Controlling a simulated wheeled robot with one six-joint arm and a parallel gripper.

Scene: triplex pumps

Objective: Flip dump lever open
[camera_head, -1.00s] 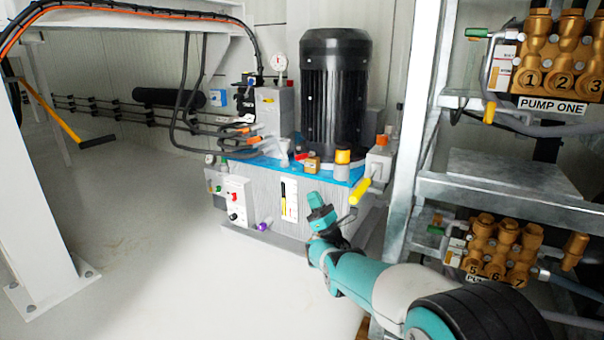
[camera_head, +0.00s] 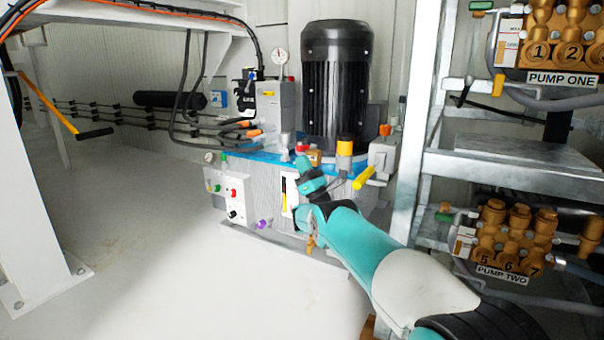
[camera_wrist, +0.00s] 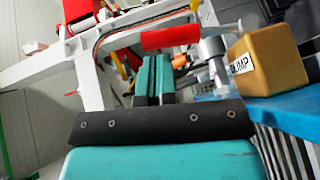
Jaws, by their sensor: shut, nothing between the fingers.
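The dump lever has a red cylindrical handle (camera_wrist: 171,38) in the wrist view, lying roughly level across the picture. To its right, a metal stem joins a brass block (camera_wrist: 268,62) with a label partly reading "UMP". My gripper (camera_wrist: 154,62) points at the red handle with its teal fingers together and empty, their tips just below it in the picture. I cannot tell whether they touch it. In the head view, my gripper (camera_head: 304,165) is over the front edge of the hydraulic unit, and the lever's red part (camera_head: 302,149) shows small just beyond it, beside the brass block (camera_head: 315,157).
A black motor (camera_head: 337,90) stands behind the lever. An orange-topped cylinder (camera_head: 344,152) and a yellow handle (camera_head: 364,177) are close on the right. A metal rack (camera_head: 420,150) with brass pumps stands further right. The floor (camera_head: 150,240) at left is clear.

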